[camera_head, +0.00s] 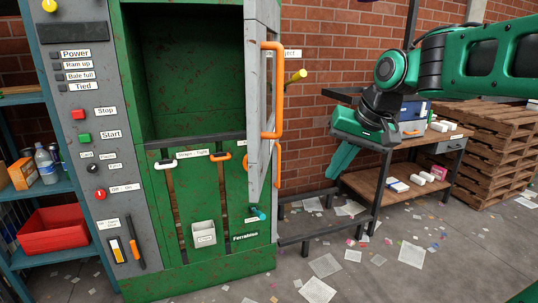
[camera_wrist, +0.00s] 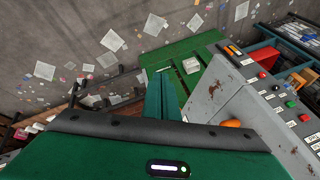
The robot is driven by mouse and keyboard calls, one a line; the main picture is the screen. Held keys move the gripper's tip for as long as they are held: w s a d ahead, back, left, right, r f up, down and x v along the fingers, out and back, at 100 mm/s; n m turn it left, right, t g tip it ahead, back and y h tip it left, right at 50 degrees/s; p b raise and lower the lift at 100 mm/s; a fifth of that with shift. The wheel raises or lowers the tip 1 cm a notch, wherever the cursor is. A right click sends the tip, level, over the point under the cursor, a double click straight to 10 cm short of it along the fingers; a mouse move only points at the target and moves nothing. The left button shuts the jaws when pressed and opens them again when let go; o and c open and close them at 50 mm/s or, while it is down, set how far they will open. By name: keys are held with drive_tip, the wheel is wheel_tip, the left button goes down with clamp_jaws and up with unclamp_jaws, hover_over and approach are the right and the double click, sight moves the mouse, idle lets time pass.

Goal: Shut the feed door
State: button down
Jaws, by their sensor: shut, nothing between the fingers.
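The feed door (camera_head: 256,100) is a grey, rust-spotted panel at the right side of the green baling machine (camera_head: 205,275). It stands open, swung outward and seen nearly edge-on, leaving the dark chamber (camera_head: 190,70) uncovered. A long orange handle (camera_head: 279,90) is on its right face, with a smaller orange piece below. My gripper (camera_head: 335,168) is shut and empty, pointing down, to the right of the door and apart from it in the head view. In the wrist view the closed teal fingers (camera_wrist: 163,95) show beside the grey rusty panel (camera_wrist: 218,88); an orange part (camera_wrist: 231,123) shows near it.
A control panel (camera_head: 90,125) with buttons flanks the machine on the left, beside a shelf with a red bin (camera_head: 50,230). A workbench (camera_head: 385,145) and pallets (camera_head: 490,125) stand behind my arm. Papers litter the floor. A yellow-tipped lever (camera_head: 296,77) juts out behind the door.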

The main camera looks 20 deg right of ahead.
drive_tip(key=w+a+r+t+y, duration=0.1)
drive_tip(key=w+a+r+t, duration=0.1)
drive_tip(key=w+a+r, duration=0.5)
drive_tip(key=n, duration=0.1)
approach(262, 164)
wheel_tip(262, 164, down, 3)
drive_tip(key=d, duration=0.3)
drive_tip(key=shift+y, duration=0.3)
drive_tip(key=shift+w+a+f, duration=0.1)
drive_tip(key=shift+w+a, duration=0.55)
drive_tip(key=shift+a, duration=0.3)
drive_tip(key=shift+w+a+f, duration=0.15)
drive_tip(key=shift+w+a, duration=0.55)
drive_tip(key=shift+a, duration=0.2)
